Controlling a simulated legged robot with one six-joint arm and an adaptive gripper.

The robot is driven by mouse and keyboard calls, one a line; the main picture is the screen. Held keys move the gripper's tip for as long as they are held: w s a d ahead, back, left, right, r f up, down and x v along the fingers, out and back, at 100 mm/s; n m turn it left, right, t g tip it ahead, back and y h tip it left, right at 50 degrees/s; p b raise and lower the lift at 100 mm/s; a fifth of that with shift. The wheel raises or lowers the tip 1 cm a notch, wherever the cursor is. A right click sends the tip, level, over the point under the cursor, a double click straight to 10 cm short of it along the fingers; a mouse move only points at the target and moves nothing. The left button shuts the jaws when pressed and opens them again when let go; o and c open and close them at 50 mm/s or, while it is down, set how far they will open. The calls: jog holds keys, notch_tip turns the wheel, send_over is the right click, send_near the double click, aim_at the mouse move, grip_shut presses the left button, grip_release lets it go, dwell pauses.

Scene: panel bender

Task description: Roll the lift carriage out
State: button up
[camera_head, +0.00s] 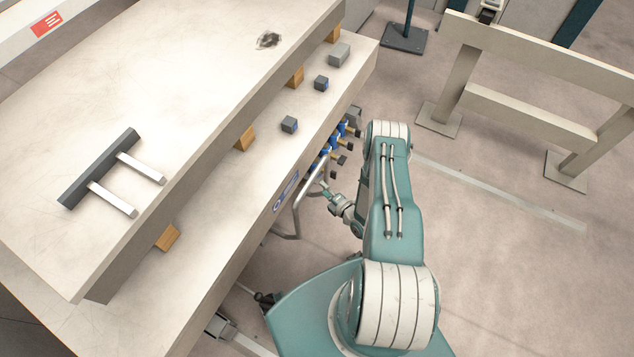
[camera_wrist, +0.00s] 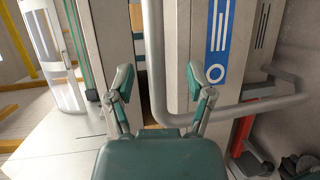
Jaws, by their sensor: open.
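The lift carriage appears to be the long pale body (camera_head: 200,291) under a thick upper slab, with a blue label on its side. A grey bent-tube handle (camera_head: 298,205) stands out from that side. My gripper (camera_head: 327,188) is at the handle, reaching in from the right. In the wrist view, my gripper (camera_wrist: 160,82) is open, one finger on each side of the handle's straight run (camera_wrist: 155,55). Neither finger visibly touches the tube. I cannot tell how deep the tube sits between the fingers. The handle bends right behind the right finger.
Blue valves (camera_head: 341,130) with fittings sit beyond the handle. A dark two-pronged tool (camera_head: 100,170) lies on the upper slab, and small grey blocks (camera_head: 289,124) on the lower ledge. A pale barrier (camera_head: 530,115) stands at the right.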

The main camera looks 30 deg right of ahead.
jog(key=v, duration=0.6)
jog(key=shift+d, duration=0.1)
dwell(0.3)
